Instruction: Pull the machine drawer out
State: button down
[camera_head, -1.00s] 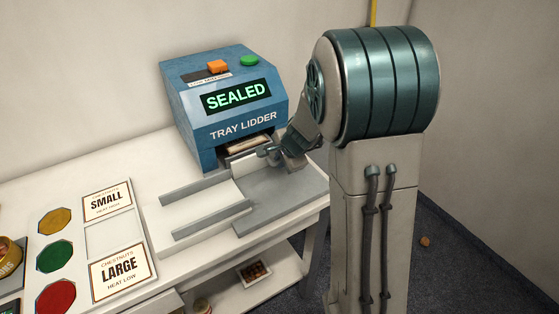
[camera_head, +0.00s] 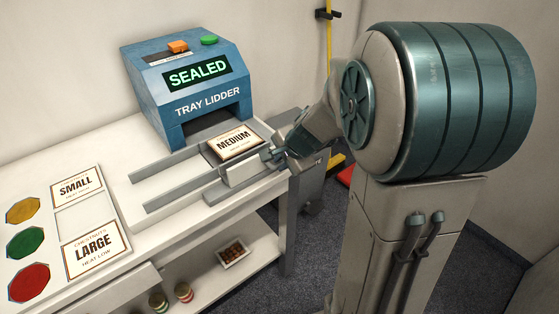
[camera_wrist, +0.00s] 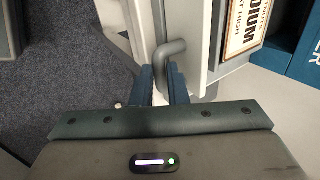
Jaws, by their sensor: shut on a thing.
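The blue tray lidder (camera_head: 165,100) stands on the white bench, with SEALED lit on its screen. Its drawer (camera_head: 243,173) is out of the front opening, along the grey rails. A tray with a MEDIUM label (camera_head: 234,143) sits in the drawer, outside the machine; the wrist view shows part of it (camera_wrist: 246,28). My gripper (camera_head: 277,156) is at the right end of the drawer front. In the wrist view my gripper (camera_wrist: 160,90) is shut on the grey bent drawer handle (camera_wrist: 168,50). The far ends of the fingers are partly hidden.
SMALL (camera_head: 76,188) and LARGE (camera_head: 96,247) cards lie at the left of the bench, beside yellow, green and red octagons. A small tray of chestnuts (camera_head: 233,255) and jars stand on the shelf below.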

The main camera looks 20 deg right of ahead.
jog(key=shift+s+f, duration=0.2)
jog(key=c, duration=1.4)
grip_release()
jog(key=shift+s+r, duration=0.1)
jog(key=shift+c, duration=0.2)
jog(key=shift+s+d+r+p, duration=0.15)
jog(key=shift+r+p, duration=0.15)
jog(key=shift+r, duration=0.25)
jog(key=p+v, duration=0.3)
jog(key=v, duration=0.9)
jog(key=shift+s+r, duration=0.2)
jog(key=shift+r, duration=0.05)
